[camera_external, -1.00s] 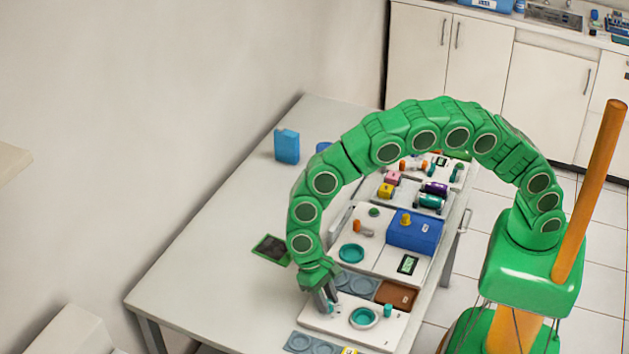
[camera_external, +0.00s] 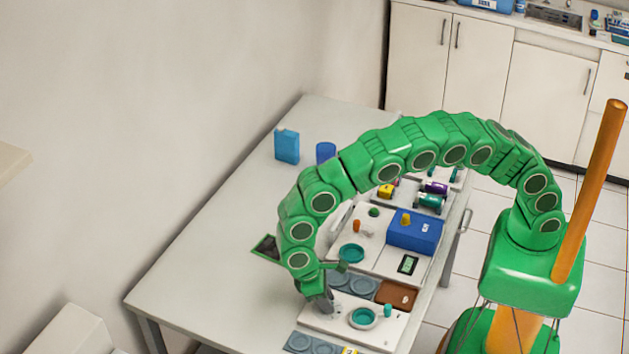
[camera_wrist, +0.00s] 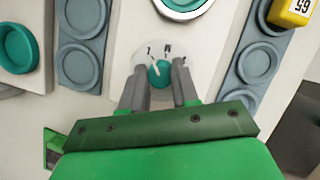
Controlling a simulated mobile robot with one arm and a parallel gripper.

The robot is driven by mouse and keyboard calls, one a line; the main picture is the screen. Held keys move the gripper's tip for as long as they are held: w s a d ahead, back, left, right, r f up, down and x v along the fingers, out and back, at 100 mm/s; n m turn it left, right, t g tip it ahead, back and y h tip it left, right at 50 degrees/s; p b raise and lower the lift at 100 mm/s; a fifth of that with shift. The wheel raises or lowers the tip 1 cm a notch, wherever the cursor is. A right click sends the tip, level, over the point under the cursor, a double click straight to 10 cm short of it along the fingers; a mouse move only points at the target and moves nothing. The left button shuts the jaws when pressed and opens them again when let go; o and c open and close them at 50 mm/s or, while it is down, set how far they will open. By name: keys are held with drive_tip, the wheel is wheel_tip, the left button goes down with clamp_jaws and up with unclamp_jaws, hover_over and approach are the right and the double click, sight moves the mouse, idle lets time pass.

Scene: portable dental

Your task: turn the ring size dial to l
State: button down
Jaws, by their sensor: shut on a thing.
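The ring size dial is a small round teal knob (camera_wrist: 160,74) with a white pointer line, set in a white panel (camera_wrist: 130,40), in the middle of the wrist view. Its pointer tilts up and to the left. Small dark letters sit in an arc above it; the middle one looks like M, and the side ones are too small to read surely. My gripper (camera_wrist: 159,78) has one finger on each side of the knob and is shut on it. In the external view my gripper (camera_external: 326,300) reaches down to the panel's left end and hides the knob.
A teal ring dish (camera_external: 364,317) stands on the same panel. Grey trays with round wells (camera_wrist: 80,45) (camera_wrist: 255,60) flank it. A yellow block (camera_wrist: 292,10) is at upper right. A blue box (camera_external: 413,232) stands farther back. The table's left side is mostly clear.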

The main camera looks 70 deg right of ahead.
sight(314, 309)
idle(0.3)
drive_tip(key=c, duration=0.8)
unclamp_jaws()
drive_tip(key=shift+c, duration=0.2)
drive_tip(key=shift+r, duration=0.15)
drive_tip(key=v, duration=0.7)
drive_tip(key=shift+w+r, duration=0.15)
drive_tip(key=shift+r, duration=0.05)
